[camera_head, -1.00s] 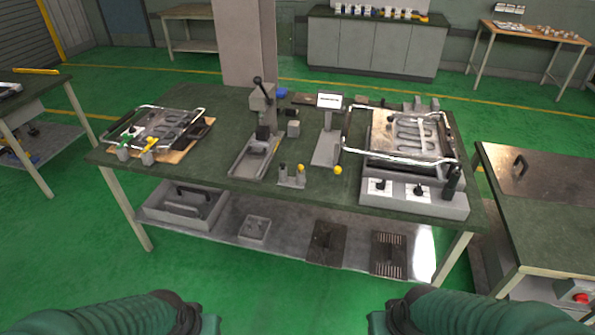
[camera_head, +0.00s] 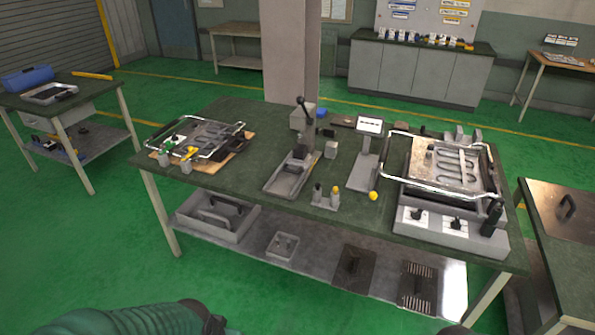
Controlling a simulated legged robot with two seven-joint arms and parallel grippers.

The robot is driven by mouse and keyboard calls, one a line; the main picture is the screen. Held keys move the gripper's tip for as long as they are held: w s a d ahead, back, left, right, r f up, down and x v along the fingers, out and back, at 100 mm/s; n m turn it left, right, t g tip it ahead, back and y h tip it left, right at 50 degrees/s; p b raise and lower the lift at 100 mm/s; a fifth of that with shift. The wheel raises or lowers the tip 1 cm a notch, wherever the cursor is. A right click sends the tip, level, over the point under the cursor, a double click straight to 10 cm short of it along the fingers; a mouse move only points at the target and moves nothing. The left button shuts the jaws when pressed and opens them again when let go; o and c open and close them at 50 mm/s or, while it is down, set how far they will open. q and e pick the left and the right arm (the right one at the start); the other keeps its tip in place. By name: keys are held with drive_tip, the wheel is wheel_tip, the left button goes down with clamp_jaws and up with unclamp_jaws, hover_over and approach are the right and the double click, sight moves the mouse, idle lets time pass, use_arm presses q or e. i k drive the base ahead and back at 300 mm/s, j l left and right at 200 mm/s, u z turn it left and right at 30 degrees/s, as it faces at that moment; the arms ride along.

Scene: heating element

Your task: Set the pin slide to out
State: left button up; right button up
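No part is plainly marked as the pin slide, and I cannot tell its position from here. On the workbench (camera_head: 235,188), a grey lever press (camera_head: 291,176) with a long base and a black-knobbed lever stands near the middle. At the left is a hinged-frame fixture (camera_head: 208,138) with green and yellow handles at its front. At the right is a larger heating-element fixture (camera_head: 447,165) with a raised wire frame and two dark knobs. My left arm shows at the bottom left, but its gripper is out of view. Only a sliver of my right arm shows; its gripper is out of view.
A small pin stand (camera_head: 325,201) and a yellow ball knob (camera_head: 373,196) are near the bench front. A display on a stand (camera_head: 369,126) is behind. A lower shelf (camera_head: 319,262) holds trays and plates. Green floor is free in front. A side table (camera_head: 570,235) stands right.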

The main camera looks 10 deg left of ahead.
sight(299, 165)
drive_tip(key=i+z, duration=0.2)
drive_tip(key=i, duration=0.75)
drive_tip(key=i+j+z, duration=0.15)
drive_tip(key=i, duration=0.85)
